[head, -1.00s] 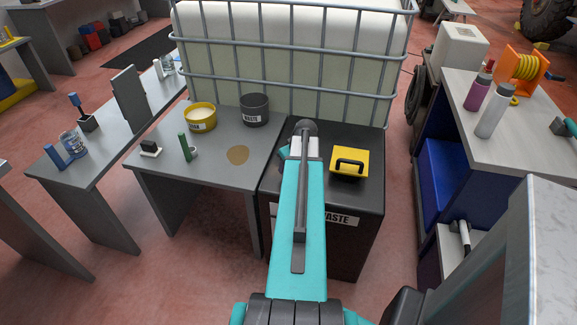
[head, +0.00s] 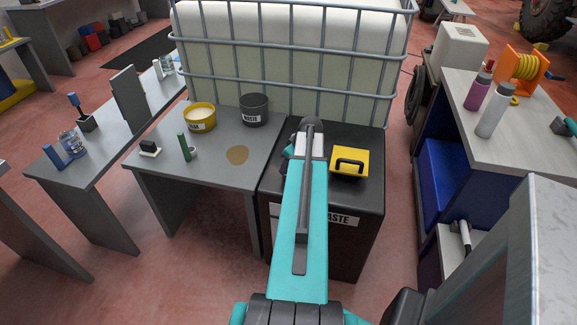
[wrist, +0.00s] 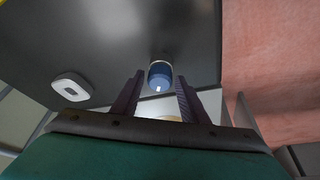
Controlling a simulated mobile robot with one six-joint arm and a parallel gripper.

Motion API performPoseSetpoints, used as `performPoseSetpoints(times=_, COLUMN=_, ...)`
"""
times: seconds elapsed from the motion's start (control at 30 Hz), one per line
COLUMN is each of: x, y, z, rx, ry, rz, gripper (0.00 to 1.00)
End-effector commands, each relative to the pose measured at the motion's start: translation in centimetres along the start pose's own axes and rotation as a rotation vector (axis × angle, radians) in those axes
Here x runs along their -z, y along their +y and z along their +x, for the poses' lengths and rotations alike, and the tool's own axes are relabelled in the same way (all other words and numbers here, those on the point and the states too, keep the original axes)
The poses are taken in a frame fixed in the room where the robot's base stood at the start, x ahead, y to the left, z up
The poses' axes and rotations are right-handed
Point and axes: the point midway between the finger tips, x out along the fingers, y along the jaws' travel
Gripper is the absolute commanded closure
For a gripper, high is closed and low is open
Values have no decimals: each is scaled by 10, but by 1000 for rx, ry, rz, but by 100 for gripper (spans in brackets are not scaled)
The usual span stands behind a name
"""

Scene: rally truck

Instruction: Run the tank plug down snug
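In the wrist view a small blue round cap or plug (wrist: 160,75) with a pale rim stands out against a dark flat surface (wrist: 130,35). I cannot tell for sure that it is the tank plug. My gripper (wrist: 160,80) is open, with one dark finger to each side of the blue piece and the tips about level with it. I see no clear contact. In the head view my arm hides most of the gripper and the blue piece. The white caged tank (head: 290,65) stands behind the arm.
The black waste cabinet (head: 355,215) carries a yellow block with a black handle (head: 349,162), close to the right of my arm. A grey table (head: 215,165) with a yellow bowl (head: 200,117) and dark waste pot (head: 254,109) stands left. A white oblong piece (wrist: 71,87) lies left of my fingers.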

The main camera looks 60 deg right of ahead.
Motion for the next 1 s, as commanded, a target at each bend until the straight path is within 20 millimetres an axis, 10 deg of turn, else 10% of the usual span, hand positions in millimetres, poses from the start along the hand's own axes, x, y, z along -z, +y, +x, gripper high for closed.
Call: performPoseSetpoints(times=1.0, x=0, y=2, z=0, rx=80, ry=0, rz=-194, gripper=60)
